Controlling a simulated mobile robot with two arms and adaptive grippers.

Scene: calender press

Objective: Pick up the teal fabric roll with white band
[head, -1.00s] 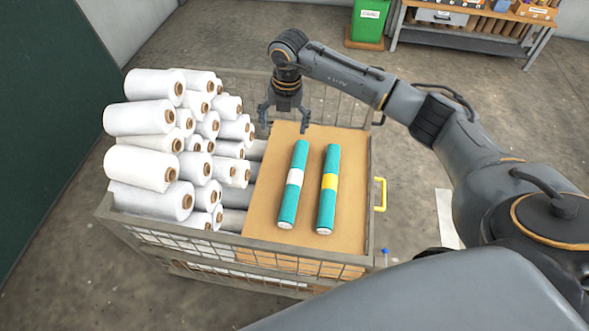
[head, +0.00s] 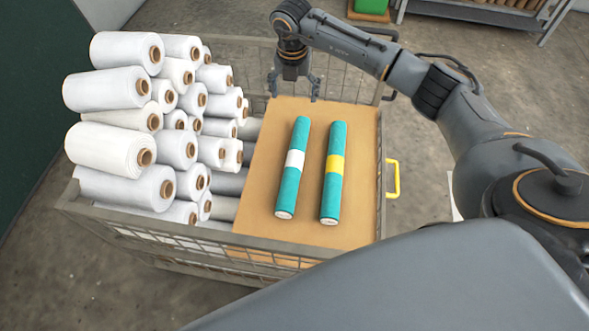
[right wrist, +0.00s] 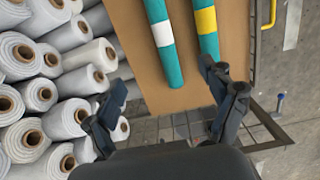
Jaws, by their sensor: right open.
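The teal fabric roll with a white band (head: 291,178) lies on a brown board (head: 270,225) inside a wire cart. It also shows in the right wrist view (right wrist: 168,52), beyond the fingertips. A similar teal roll with a yellow band (head: 333,187) lies to its right, apart from it and roughly parallel. My right gripper (head: 294,91) is open and empty at the far end of the board, above it and beyond the rolls' far ends. In the right wrist view its fingers (right wrist: 163,88) are spread wide with nothing between them. My left gripper is not in view.
Many white rolls with brown cores (head: 150,130) are stacked in the left part of the cart. The cart's wire sides (head: 190,250) surround the board. A yellow handle (head: 393,178) sticks out on the right. A green bin (head: 369,10) and a shelf (head: 480,20) stand behind.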

